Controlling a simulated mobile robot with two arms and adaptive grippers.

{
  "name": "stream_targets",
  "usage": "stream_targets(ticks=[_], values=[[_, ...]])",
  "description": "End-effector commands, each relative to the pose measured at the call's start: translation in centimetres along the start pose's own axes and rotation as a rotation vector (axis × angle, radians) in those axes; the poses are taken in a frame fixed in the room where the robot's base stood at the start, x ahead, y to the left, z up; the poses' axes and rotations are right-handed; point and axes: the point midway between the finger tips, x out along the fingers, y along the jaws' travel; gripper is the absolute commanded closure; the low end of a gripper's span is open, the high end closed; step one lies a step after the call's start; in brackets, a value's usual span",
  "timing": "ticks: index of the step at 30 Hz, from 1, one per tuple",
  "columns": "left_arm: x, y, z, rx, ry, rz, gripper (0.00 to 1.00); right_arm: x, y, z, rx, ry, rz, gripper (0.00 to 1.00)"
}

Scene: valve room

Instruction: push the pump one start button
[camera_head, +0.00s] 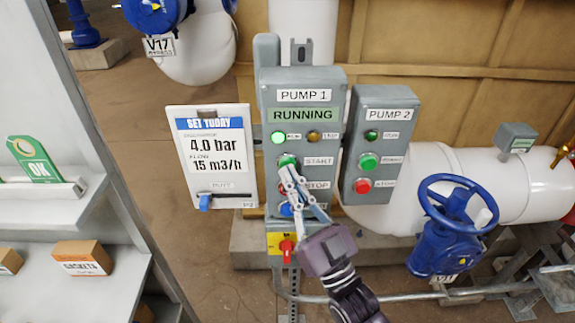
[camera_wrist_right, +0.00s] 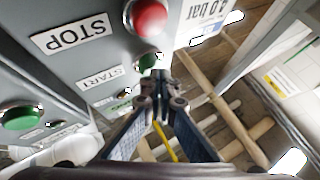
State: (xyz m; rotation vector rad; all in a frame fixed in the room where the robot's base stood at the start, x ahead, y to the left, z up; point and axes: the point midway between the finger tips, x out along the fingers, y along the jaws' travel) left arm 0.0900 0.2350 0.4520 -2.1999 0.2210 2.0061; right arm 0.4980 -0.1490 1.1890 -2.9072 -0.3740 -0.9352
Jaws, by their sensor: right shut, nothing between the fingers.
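The grey pump 1 box (camera_head: 335,90) stands upright on a post, with a green panel (camera_head: 303,116) reading RUNNING. Its left green lamp (camera_head: 278,138) is lit. The green start button (camera_head: 287,160) is beside the START label, and it also shows in the right wrist view (camera_wrist_right: 147,60), partly hidden by my fingertips. My right gripper (camera_head: 288,172) is shut and empty, its tips at the start button. I cannot tell whether they touch it. The red stop button (camera_wrist_right: 149,16) is clear in the wrist view; in the head view my fingers partly cover it. My left gripper is not in view.
The pump 2 box (camera_head: 381,100) stands close on the right with its own buttons. A SET TODAY board (camera_head: 212,150) is on the left. A blue valve wheel (camera_head: 424,196) and white pipes are right; a shelf (camera_head: 75,210) is left.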

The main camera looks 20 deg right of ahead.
Motion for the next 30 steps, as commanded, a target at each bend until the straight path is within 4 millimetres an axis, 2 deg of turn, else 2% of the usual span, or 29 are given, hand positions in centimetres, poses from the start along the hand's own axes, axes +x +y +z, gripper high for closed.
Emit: stream_targets(ticks=[17,30], values=[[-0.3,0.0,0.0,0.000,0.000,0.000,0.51,-1.0,-0.8,-0.7,0.001,0.000,0.000,1.00],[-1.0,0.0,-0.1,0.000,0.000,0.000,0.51,-3.9,-2.9,-2.8,0.001,0.000,0.000,1.00]])
